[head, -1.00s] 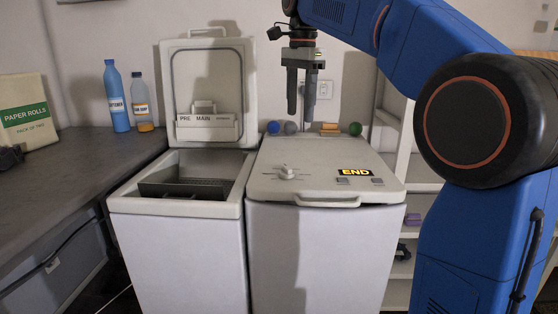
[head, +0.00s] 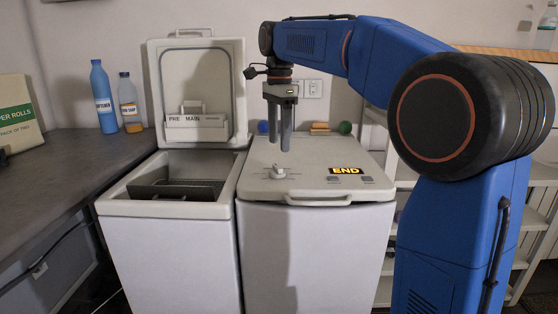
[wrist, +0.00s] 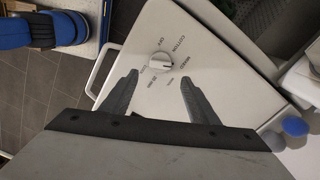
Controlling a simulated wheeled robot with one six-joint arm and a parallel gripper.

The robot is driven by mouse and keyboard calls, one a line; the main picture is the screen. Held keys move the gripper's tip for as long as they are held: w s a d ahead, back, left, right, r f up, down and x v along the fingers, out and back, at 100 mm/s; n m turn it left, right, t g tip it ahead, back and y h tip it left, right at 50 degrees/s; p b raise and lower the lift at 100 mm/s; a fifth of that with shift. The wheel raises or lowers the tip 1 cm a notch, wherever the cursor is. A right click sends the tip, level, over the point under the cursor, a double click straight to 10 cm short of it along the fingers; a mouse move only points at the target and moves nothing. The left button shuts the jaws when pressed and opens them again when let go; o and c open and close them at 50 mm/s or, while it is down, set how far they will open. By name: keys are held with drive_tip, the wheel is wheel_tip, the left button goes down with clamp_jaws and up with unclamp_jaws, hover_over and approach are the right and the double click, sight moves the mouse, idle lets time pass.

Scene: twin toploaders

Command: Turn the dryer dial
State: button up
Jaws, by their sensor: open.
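The dryer (head: 320,240) is the white right-hand machine with its lid closed. Its dial (head: 278,172) is a small white knob on the left of the top. The dial also shows in the wrist view (wrist: 159,63), with printed labels around it, including "COTTON". My gripper (head: 280,150) points down above the dryer top, near the dial in the head view. In the wrist view my gripper (wrist: 160,78) has its two dark fingers spread apart, with the dial beyond and between their tips. The fingers appear clear of the dial and hold nothing. A display (head: 346,171) on the dryer reads "END".
The washer (head: 168,245) stands left of the dryer with its lid (head: 204,90) raised. A blue ball (head: 263,127), an orange block (head: 320,128) and a green ball (head: 345,128) sit along the dryer's back. Bottles (head: 102,97) stand on the left counter (head: 60,165).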

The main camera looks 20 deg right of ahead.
sight(279, 166)
wheel_tip(279, 166, down, 7)
idle(0.3)
drive_tip(key=c, duration=1)
